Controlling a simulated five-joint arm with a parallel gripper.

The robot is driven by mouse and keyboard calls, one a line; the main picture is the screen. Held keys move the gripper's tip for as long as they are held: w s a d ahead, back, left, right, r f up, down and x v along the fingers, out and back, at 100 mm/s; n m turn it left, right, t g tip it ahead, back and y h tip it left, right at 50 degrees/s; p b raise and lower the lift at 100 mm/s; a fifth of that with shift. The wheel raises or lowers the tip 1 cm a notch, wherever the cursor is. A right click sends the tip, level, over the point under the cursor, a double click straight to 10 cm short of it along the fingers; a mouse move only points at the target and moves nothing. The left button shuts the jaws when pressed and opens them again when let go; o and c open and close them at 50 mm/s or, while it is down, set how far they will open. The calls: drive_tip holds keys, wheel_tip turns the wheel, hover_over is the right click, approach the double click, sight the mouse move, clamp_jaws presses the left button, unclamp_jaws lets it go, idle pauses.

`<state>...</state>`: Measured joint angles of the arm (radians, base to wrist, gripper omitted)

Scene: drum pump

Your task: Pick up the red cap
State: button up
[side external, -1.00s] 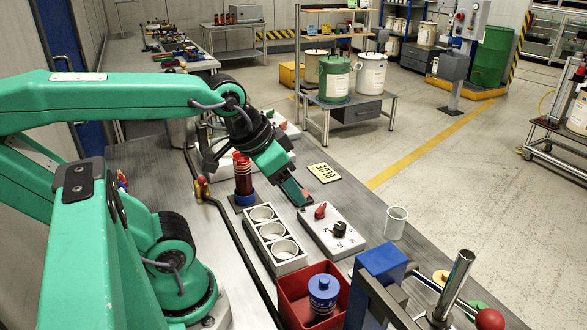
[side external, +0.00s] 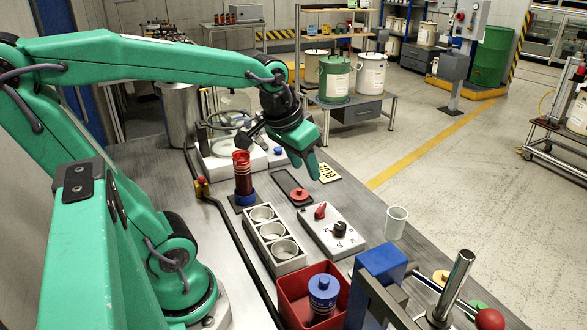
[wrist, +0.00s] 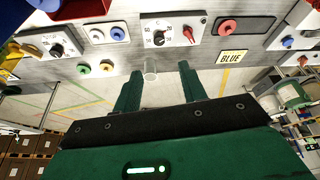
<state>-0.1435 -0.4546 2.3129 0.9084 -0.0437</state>
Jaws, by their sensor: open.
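The red cap (side external: 299,193) sits on a small dark tray (side external: 291,184) on the bench, behind the grey control box. In the wrist view the red cap (wrist: 228,27) is at the top right, beside the BLUE label. My gripper (side external: 311,174) hangs in the air above and slightly right of the tray, apart from the cap.
The control box (side external: 332,234) has a red pointer and a black knob. A white cup (side external: 396,222), a block with three round wells (side external: 290,265), a red bin (side external: 288,290) and a dark red bottle (side external: 242,176) stand nearby.

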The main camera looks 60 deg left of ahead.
drive_tip(key=w+a+f+n+g, duration=0.1)
drive_tip(key=w+a+f+n, duration=0.1)
drive_tip(key=w+a, duration=0.3)
drive_tip(key=n+g, duration=0.3)
drive_tip(key=n, duration=0.2)
approach(299, 190)
drive_tip(key=shift+w+a+f+h, duration=0.15)
drive_tip(key=shift+a+f+h, duration=0.15)
drive_tip(key=shift+a+f, duration=0.15)
drive_tip(key=shift+f, duration=1.25)
drive_tip(key=shift+d+f, duration=0.1)
drive_tip(key=shift+f, duration=2.5)
